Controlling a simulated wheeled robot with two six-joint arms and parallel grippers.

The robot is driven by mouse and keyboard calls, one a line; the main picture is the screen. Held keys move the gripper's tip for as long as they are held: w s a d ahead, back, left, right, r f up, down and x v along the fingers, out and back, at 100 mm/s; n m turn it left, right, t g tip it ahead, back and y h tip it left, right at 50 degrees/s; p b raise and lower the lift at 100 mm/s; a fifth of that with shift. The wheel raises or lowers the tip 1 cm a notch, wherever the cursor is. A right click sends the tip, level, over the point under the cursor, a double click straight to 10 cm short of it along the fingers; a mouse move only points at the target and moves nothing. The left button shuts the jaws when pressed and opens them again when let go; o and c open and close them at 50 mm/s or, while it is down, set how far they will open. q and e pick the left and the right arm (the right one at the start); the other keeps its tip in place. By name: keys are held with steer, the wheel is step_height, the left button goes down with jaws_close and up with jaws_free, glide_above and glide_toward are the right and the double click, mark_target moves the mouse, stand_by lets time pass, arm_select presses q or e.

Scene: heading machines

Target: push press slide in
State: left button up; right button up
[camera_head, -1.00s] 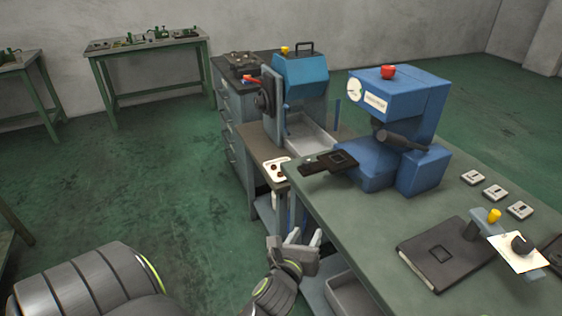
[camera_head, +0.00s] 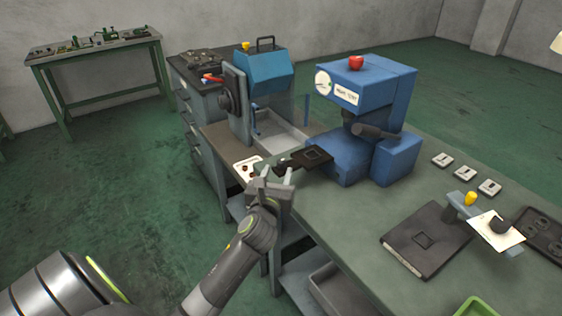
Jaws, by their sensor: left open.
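The blue press (camera_head: 365,90) with a red knob on top stands on the green-topped bench. Its dark slide (camera_head: 312,158) sticks out to the left of the press base, with a square recess in its plate and a small handle at its left end. My left gripper (camera_head: 277,172) is open and empty, just below and left of the slide's handle end, near the bench's left edge. I cannot tell from this view whether it touches the handle. My right gripper is not in view.
A blue-hooded machine (camera_head: 272,75) stands behind, left of the press. A dark plate (camera_head: 425,240), several small light blocks (camera_head: 466,173), a yellow-knobbed fixture (camera_head: 470,200), a dark tray (camera_head: 540,232) and a green bin (camera_head: 478,307) occupy the bench's right side. The bench front is clear.

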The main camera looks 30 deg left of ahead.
mark_target(280, 165)
arm_select(q)
steer(key=x, duration=0.5)
steer(key=shift+w+a, duration=0.15)
steer(key=shift+w, duration=0.15)
jaws_close()
